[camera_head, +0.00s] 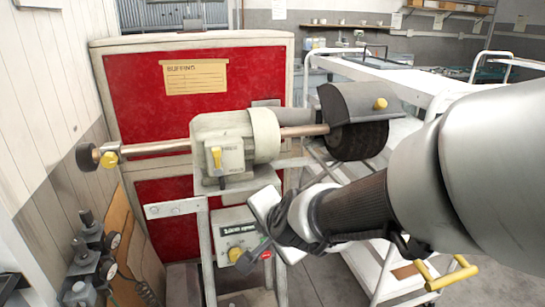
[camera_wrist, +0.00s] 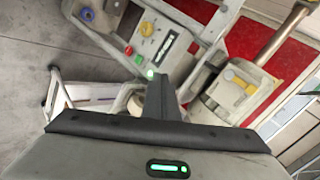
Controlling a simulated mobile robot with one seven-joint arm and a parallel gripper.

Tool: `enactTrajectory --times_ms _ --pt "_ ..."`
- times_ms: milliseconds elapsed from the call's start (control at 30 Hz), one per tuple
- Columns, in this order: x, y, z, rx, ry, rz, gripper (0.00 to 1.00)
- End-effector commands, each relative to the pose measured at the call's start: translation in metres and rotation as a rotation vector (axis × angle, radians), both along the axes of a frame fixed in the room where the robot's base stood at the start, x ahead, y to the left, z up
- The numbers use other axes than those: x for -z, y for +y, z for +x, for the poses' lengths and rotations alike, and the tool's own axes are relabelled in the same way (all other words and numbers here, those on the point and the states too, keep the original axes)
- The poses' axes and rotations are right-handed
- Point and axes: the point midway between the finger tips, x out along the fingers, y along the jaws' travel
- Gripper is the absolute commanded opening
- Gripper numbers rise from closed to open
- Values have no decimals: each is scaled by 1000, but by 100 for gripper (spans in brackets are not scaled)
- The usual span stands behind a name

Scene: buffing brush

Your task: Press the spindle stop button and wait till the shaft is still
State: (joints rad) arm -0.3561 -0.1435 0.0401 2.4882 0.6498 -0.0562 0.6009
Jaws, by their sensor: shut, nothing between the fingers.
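The buffing machine's grey motor (camera_head: 232,140) stands on a frame, with a copper-coloured shaft (camera_head: 160,148) out to both sides. A dark brush (camera_head: 358,141) sits on the right end under a hood. Whether the shaft turns cannot be told. Below is a control box (camera_head: 232,222) with a yellow knob (camera_head: 234,254) and a red button (camera_head: 266,254). The wrist view shows the red button (camera_wrist: 129,50), a green button (camera_wrist: 138,59) and a lit green spot (camera_wrist: 151,74). My gripper (camera_wrist: 158,80) is shut and empty, its tip close to the lit spot; contact cannot be told.
A red cabinet (camera_head: 190,95) stands behind the machine. A white-railed cart (camera_head: 390,75) is at the right. Bottles and fittings (camera_head: 88,255) stand at lower left by the wall.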

Motion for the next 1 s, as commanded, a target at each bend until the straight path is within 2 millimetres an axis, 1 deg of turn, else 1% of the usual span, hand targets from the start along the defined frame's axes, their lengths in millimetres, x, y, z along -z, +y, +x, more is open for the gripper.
enactTrajectory --times_ms 33,67,100,200,300,333,400,500,633,867,1000 --pt "60 11 8 99 18 54 0" --pt "80 13 12 167 17 86 0" --pt "105 14 17 257 12 121 0" --pt "161 7 21 462 -16 176 0" --pt "202 -5 17 621 -62 194 0" --pt "211 -9 15 657 -78 195 0" --pt "225 -16 11 726 -112 198 0" --pt "235 -24 6 784 -148 197 0" --pt "236 -28 5 809 -164 198 0" --pt "235 -28 5 807 -164 198 0" --pt "235 -27 9 807 -164 198 0"
